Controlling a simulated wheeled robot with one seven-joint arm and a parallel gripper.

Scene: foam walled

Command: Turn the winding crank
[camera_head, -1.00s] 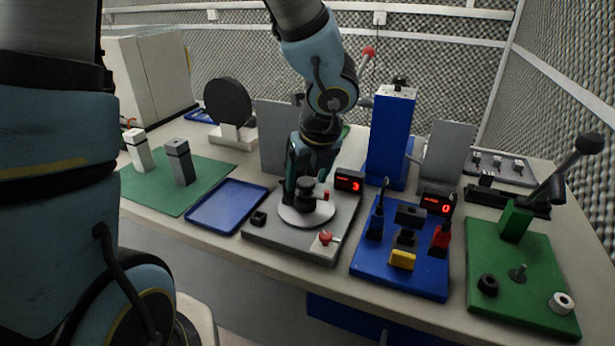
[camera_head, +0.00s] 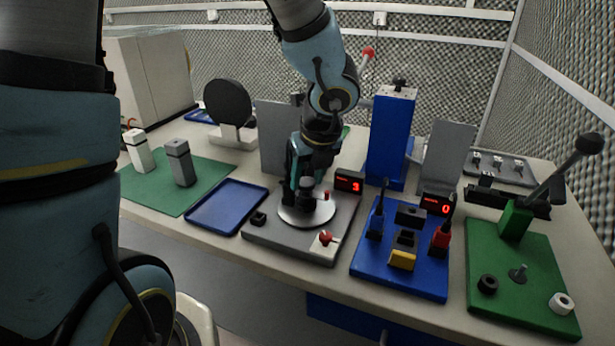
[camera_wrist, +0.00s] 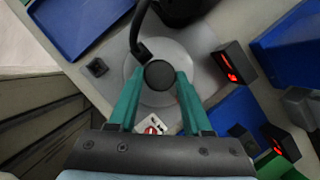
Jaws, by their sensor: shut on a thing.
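The winding crank has a round light-grey disc (camera_head: 300,213) on a grey base plate (camera_head: 282,240), with a black arm and a dark knob (camera_wrist: 159,75). My gripper (camera_head: 304,184) reaches down over the disc. In the wrist view, its two teal fingers (camera_wrist: 160,73) stand on either side of the knob and are shut on it. The black crank arm (camera_wrist: 143,46) runs up from beside the knob in that view. In the head view, my gripper hides most of the crank arm. A counter (camera_head: 349,182) beside the disc shows a red 3.
A blue tray (camera_head: 227,205) lies left; a blue board (camera_head: 388,272) with levers and a tall blue post (camera_head: 391,140) stand right. A grey panel (camera_head: 275,135) stands behind.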

